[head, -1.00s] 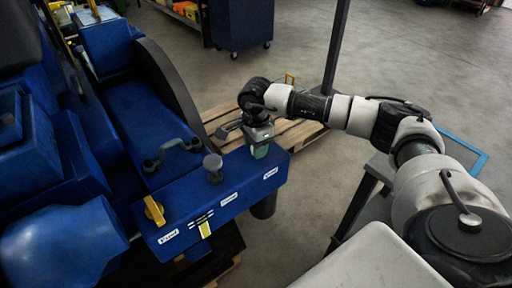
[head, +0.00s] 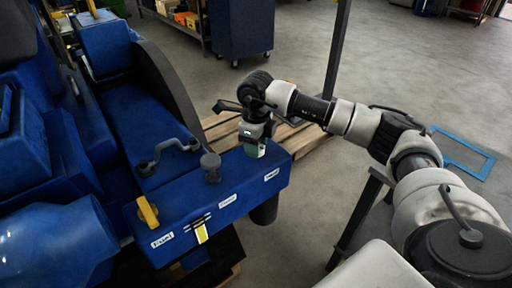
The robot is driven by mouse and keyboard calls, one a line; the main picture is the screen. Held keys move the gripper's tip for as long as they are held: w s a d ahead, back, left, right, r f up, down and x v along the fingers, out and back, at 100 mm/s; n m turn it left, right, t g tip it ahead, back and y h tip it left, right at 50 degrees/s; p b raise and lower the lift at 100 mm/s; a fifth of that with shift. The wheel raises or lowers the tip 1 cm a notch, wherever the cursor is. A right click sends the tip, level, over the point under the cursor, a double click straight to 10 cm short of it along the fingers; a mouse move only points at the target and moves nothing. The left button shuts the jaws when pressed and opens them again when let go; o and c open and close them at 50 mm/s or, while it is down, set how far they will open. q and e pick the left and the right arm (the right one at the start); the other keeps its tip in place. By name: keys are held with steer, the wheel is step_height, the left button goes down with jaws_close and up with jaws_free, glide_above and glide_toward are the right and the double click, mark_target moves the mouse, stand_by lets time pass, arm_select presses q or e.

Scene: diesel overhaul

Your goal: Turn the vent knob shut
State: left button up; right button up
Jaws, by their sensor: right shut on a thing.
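My right gripper (head: 254,150) points down at the right end of the blue panel (head: 180,204), behind the rightmost label (head: 271,175). It is shut on the vent knob, which the fingers and wrist hide almost wholly, so its angle cannot be read. Green shows at the fingertips. A grey round knob (head: 211,166) stands on the panel behind the middle label (head: 227,200). A yellow handle (head: 148,211) stands upright at the left end behind another label. The label writing is too blurred to read surely. My left gripper is not in view.
A bent dark grey crank handle (head: 170,151) lies behind the grey knob. Blue engine bodywork (head: 148,112) fills the left. A wooden pallet (head: 302,146) lies on the floor behind the gripper. A dark post (head: 338,45) stands behind my right arm.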

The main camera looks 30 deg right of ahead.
steer(key=m+b, duration=0.1)
steer(key=m, duration=0.4)
steer(key=shift+d+r, duration=0.1)
steer(key=shift+w+m, duration=0.1)
steer(key=shift+m, duration=0.3)
steer(key=o, duration=0.9)
step_height(320, 180, up, 11)
steer(key=shift+f+b, duration=0.15)
steer(key=shift+b, duration=0.65)
steer(key=shift+f, duration=0.1)
